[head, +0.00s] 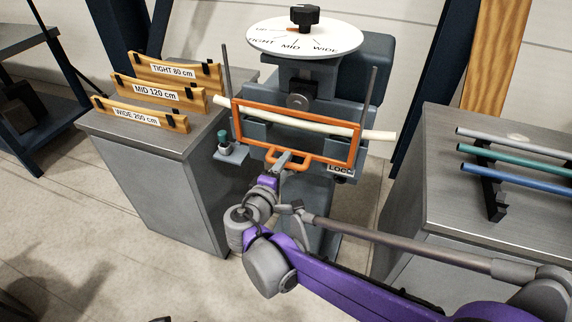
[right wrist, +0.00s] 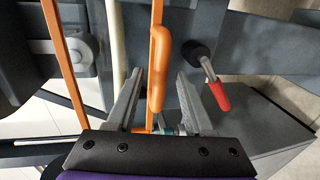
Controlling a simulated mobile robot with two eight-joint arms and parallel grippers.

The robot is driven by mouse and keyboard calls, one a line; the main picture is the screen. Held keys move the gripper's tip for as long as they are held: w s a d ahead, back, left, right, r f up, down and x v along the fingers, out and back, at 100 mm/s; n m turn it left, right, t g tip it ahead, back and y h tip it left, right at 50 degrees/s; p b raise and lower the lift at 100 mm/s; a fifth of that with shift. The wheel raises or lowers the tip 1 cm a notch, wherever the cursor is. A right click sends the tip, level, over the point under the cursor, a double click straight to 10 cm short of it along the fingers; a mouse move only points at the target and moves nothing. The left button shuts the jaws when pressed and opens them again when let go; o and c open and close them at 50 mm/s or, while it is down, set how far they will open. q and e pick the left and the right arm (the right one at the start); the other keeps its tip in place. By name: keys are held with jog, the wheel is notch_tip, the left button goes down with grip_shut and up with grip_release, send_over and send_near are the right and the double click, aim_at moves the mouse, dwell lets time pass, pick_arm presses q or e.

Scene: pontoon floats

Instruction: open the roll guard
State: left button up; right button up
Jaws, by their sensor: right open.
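The roll guard (head: 236,120) is an orange rectangular frame across the front of the grey bending machine, with a pale tube (head: 380,135) running behind it. Its orange handle (head: 304,161) sticks out from the lower bar. My right gripper (head: 284,160) is at this handle. In the right wrist view the handle (right wrist: 160,60) lies between the two open fingers of the gripper (right wrist: 160,95), with visible gaps on both sides. A red-tipped lever (right wrist: 215,92) is to the right of the fingers there. My left gripper is not in view.
A dial (head: 305,36) with a black knob tops the machine. A LOCK label (head: 340,169) is below the guard's right end. Labelled wooden templates (head: 150,92) stand on the left cabinet. Coloured tubes (head: 515,160) rest on a rack on the right cabinet.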

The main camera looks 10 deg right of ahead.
jog(key=shift+x, duration=0.8)
grip_shut()
dwell(0.9)
